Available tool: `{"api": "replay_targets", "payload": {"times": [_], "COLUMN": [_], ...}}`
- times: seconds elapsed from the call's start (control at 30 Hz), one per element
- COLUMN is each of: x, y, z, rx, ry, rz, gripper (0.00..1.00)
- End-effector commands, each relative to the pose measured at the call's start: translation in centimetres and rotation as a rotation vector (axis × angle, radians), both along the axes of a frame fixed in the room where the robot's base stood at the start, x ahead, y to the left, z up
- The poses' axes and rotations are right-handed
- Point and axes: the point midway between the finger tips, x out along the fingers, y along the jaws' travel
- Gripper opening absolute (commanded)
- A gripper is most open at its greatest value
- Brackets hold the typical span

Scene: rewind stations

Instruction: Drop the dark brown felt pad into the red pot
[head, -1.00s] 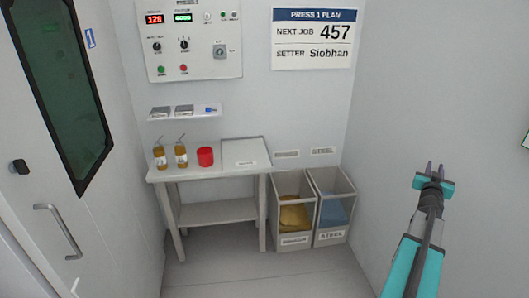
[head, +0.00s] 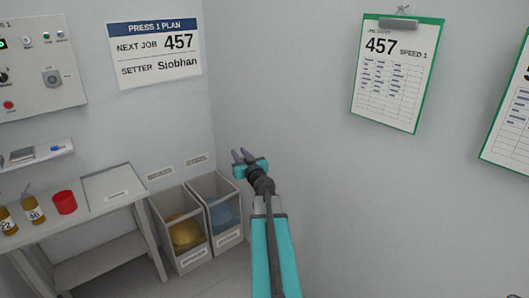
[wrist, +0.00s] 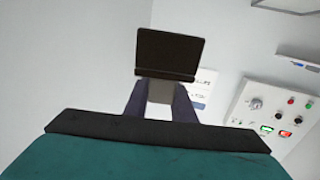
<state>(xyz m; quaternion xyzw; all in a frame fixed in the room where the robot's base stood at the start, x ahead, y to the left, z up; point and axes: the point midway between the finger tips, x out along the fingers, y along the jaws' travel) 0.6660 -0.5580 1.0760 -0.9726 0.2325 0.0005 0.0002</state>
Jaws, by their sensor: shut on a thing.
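The dark brown felt pad (wrist: 170,50) shows in the wrist view as a dark square held between my fingers. My gripper (wrist: 160,92) is shut on its near edge. In the head view my gripper (head: 241,156) is raised in front of the wall, above the bins in the picture; the pad cannot be made out there. The red pot (head: 65,202) stands upright on the small table (head: 88,222) at the left, well to the left of my gripper and lower in the picture. The inside of the pot is too small to tell.
Two brown bottles (head: 33,211) stand left of the pot. Two open bins (head: 176,213) with yellow and blue contents stand beside the table. A shelf (head: 38,155) hangs above the table. Clipboards (head: 396,72) hang at the right.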

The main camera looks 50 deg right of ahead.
Motion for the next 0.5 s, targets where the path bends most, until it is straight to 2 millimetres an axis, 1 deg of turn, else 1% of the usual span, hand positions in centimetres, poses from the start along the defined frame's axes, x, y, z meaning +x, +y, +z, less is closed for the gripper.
{"api": "replay_targets", "payload": {"times": [0.03,0.17,0.2,0.37,0.5], "x": [1.0,3.0,3.6,5.6,6.8], "y": [2.0,6.6,8.0,13.9,19.1], "z": [-0.1,-0.4,-0.6,-1.2,-1.8], "rx": [-0.001,0.000,0.000,0.000,0.000], "ry": [0.000,0.000,0.000,0.000,0.000], "rz": [0.045,0.156,0.190,0.332,0.458], "gripper": [0.00,0.00,0.00,0.00,0.00]}}
